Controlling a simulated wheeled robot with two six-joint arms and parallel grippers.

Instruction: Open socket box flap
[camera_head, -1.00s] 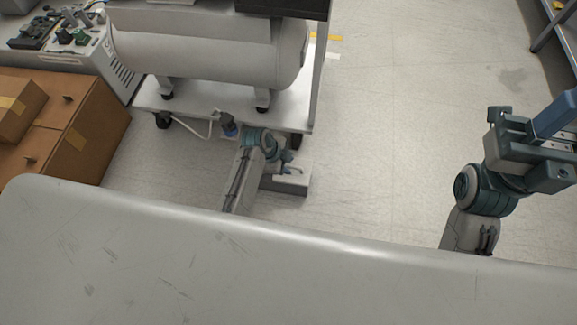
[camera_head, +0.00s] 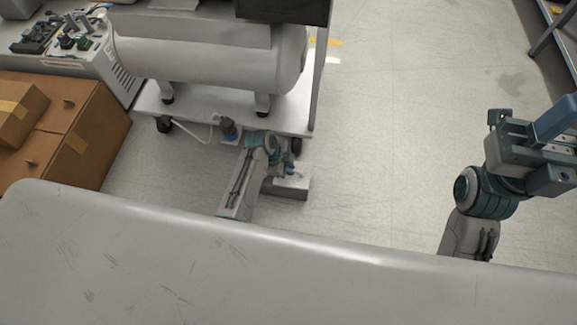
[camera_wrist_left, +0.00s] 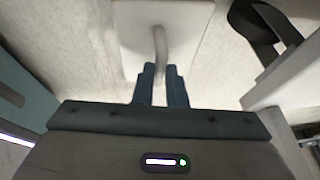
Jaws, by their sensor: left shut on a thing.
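I cannot tell for sure if this piece belongs to the flap. My right gripper (camera_head: 535,145) is far right, away from the box.
A compressor with a grey tank (camera_head: 210,62) stands on a wheeled white cart (camera_head: 195,103). A blue-and-black fitting (camera_head: 229,129) sits by the cart's front edge. Cardboard boxes (camera_head: 85,125) are at the left. The floor (camera_head: 400,120) between the cart and my right arm is clear.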

